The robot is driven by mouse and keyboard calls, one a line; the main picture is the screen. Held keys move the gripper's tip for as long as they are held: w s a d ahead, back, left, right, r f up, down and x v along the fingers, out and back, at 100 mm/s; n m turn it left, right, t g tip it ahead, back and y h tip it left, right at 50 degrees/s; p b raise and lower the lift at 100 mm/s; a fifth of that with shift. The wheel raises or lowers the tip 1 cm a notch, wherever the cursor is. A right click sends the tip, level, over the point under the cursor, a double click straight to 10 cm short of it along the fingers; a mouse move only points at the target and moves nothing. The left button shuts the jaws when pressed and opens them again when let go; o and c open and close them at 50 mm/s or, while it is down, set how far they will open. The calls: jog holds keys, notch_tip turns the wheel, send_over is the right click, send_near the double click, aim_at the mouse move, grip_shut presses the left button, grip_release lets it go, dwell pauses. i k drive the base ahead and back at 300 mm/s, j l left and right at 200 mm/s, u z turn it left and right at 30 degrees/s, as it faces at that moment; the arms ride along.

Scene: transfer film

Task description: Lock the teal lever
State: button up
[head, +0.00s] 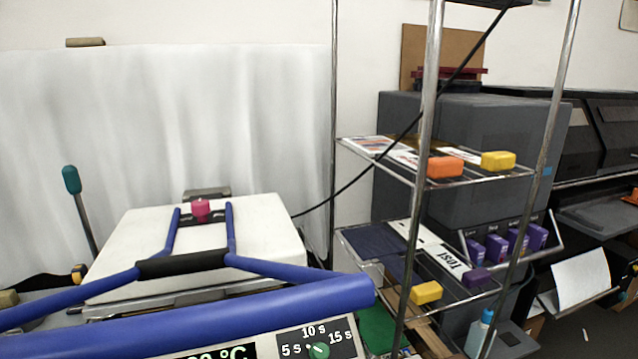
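The teal lever (72,181) stands at the far left of the head view, a teal grip on a dark metal rod. It leans slightly, with its top toward the left. Its foot is near the back left of the white press plate (130,235), and the exact base is hard to make out. My gripper is not in view, so its place and state do not show.
Blue press bars with a black handle grip (182,264) cross the front. A panel with a temperature display (215,353) and a green dial (319,351) sits below. A wire rack (432,180) stands right, holding orange and yellow blocks. A white curtain hangs behind.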

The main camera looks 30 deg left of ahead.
aim_at(73, 182)
jog(key=u, duration=1.85)
jog(key=i+j, duration=0.1)
jog(key=j, duration=0.35)
jog(key=i+j, duration=0.1)
jog(key=j, duration=0.3)
jog(key=i+j, duration=0.1)
jog(key=j, duration=0.35)
jog(key=i+j, duration=0.15)
jog(key=j, duration=0.25)
jog(key=i+j, duration=0.1)
jog(key=j, duration=0.35)
jog(key=i+j, duration=0.1)
jog(key=j, duration=0.3)
